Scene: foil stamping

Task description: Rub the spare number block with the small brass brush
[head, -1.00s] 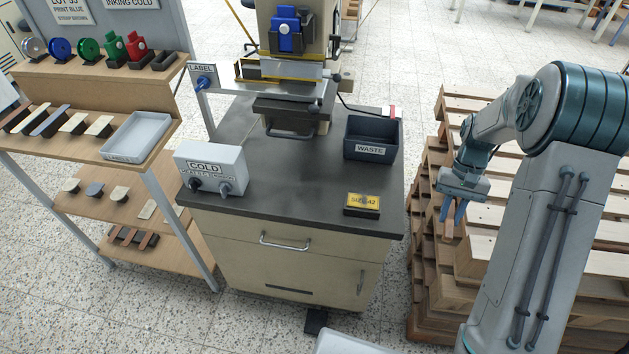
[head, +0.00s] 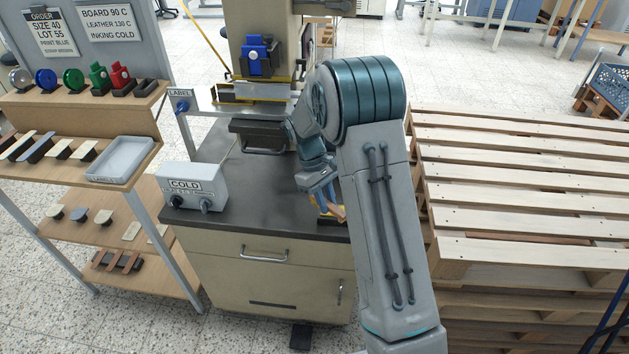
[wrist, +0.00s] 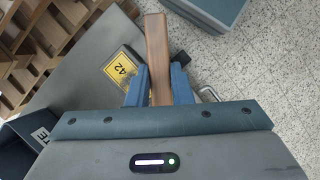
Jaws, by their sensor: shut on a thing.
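My gripper (head: 326,198) is over the front right corner of the press bench. In the wrist view its blue fingers (wrist: 160,88) are shut on a brown wooden bar (wrist: 157,50), which looks like the brush's handle. No brass bristles show. The yellow-topped number block marked 42 (wrist: 122,69) lies on the dark bench top just left of the bar in the wrist view. In the head view the block (head: 325,221) is mostly hidden behind my gripper. I cannot tell whether the brush touches it.
The press (head: 262,100) stands behind, with a grey COLD control box (head: 193,186) at the bench's left. The WASTE bin (wrist: 22,135) is partly in the wrist view. Wooden pallets (head: 500,190) are on the right. A shelf (head: 60,190) with tools stands on the left.

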